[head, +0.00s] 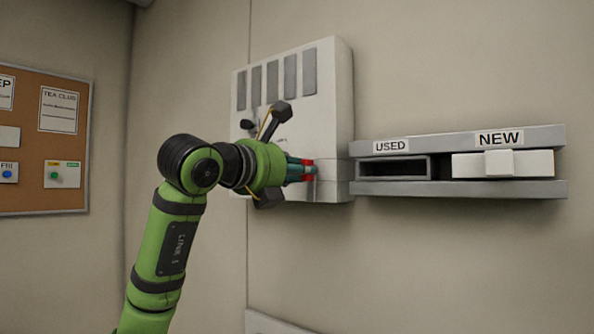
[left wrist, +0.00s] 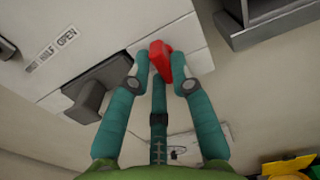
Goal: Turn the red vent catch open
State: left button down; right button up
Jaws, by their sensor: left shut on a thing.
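The red vent catch (left wrist: 161,60) sits on the lower front of the white wall unit (head: 341,105). In the head view, bits of the red catch (head: 308,177) show around my fingertips. My left gripper (head: 305,170) reaches it from the left and is shut on it. In the left wrist view, the teal fingers of my left gripper (left wrist: 162,75) stand on both sides of the catch. The catch is slanted in that picture, and part of it is hidden by the fingers. My right gripper is not in view.
A dark lever or knob (left wrist: 92,95) is close to the left of the fingers, near a label reading HALF and OPEN (left wrist: 50,52). A grey wall shelf (head: 460,190) marked USED and NEW is right of the unit. A cork board (head: 40,195) hangs at far left.

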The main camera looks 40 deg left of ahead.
pick_arm(q)
jog(key=shift+r+n, duration=0.1)
jog(key=shift+n, duration=0.2)
jog(key=c, duration=1.1)
grip_release()
jog(key=s+d, duration=0.1)
jog(key=s, duration=1.1)
jog(key=shift+d, duration=0.2)
